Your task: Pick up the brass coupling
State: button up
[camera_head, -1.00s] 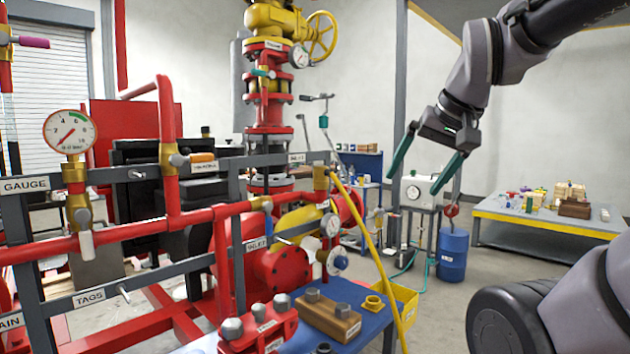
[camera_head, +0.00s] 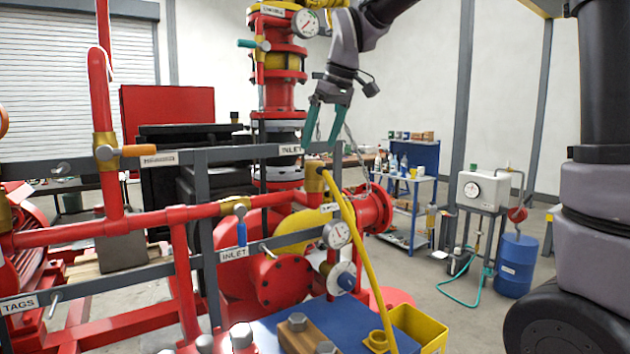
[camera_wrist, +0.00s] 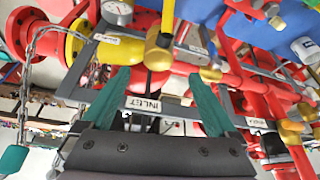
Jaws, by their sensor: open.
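The brass coupling, a short golden ring-shaped part (camera_head: 377,341), stands on the blue bench top (camera_head: 275,330) at the bottom of the head view, beside a yellow bin. My gripper (camera_head: 322,140) is open and empty, its teal fingers pointing down above the skid rail, higher in the picture than the coupling and left of it. In the wrist view my open gripper (camera_wrist: 158,76) has a grey rail with an INLET label and a brass pipe fitting (camera_wrist: 158,52) between and beyond its fingers. I cannot make out the coupling there.
The yellow bin (camera_head: 420,326) and a wooden block (camera_head: 300,336) with bolts flank the coupling. A yellow hose (camera_head: 355,235) runs down close to it. The grey rail (camera_head: 232,156) and red pipes lie below my gripper. Open floor is at right, before a blue drum (camera_head: 516,265).

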aim_at(315, 162)
jog(key=x, duration=0.7)
jog(key=shift+d, duration=0.15)
grip_shut()
notch_tip(315, 162, up, 10)
jog(key=shift+r, duration=0.1)
dwell(0.4)
